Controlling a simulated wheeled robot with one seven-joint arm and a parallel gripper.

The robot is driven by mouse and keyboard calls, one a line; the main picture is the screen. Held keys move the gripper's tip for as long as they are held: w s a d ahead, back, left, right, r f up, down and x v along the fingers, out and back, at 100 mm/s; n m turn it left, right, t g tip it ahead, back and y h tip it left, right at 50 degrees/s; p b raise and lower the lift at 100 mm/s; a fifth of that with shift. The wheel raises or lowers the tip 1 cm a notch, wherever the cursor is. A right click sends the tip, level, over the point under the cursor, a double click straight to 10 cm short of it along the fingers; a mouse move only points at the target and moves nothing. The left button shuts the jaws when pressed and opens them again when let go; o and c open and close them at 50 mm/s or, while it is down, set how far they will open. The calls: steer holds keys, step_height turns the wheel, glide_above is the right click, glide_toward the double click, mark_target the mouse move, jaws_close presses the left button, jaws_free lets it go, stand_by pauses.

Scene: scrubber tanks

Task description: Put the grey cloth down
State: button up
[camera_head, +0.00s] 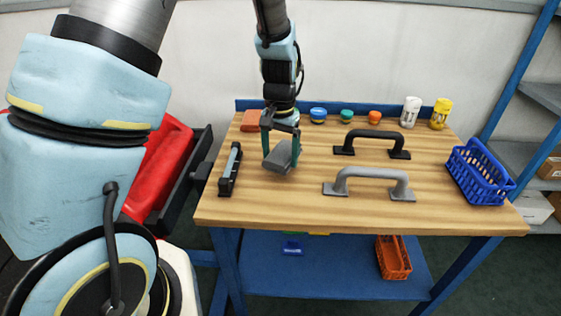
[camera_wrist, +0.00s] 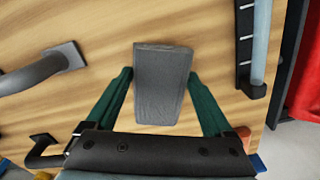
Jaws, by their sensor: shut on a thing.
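The grey cloth (camera_head: 281,156) is a folded grey block between the fingers of my gripper (camera_head: 281,149), above the left part of the wooden table. In the wrist view the grey cloth (camera_wrist: 162,84) sits between the two green fingers of my gripper (camera_wrist: 160,88), which are shut on it. Bare table wood shows around it there. I cannot tell whether its underside touches the table.
A black tool (camera_head: 230,169) lies left of the cloth. A grey handle (camera_head: 369,184) and a black handle (camera_head: 372,143) stand to the right. A blue basket (camera_head: 480,173) is at the right edge. An orange-red block (camera_head: 250,121) and several small containers line the back.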

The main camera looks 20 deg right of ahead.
mark_target(280, 155)
steer(key=shift+f, duration=1.65)
steer(key=shift+f, duration=0.1)
steer(key=o, duration=1.2)
step_height(280, 155, up, 12)
steer(key=shift+r+b, duration=0.15)
steer(key=shift+b, duration=1.1)
steer(key=s+a+n, duration=0.1)
steer(key=a+n, duration=0.1)
steer(key=a, duration=0.7)
steer(key=s+a+n+t, duration=0.1)
steer(key=a+n, duration=0.2)
steer(key=a, duration=0.7)
steer(key=s+a+n, duration=0.1)
steer(key=a+n, duration=0.2)
steer(key=a, duration=0.7)
steer(key=shift+f+t, duration=0.3)
steer(key=shift+f, duration=0.1)
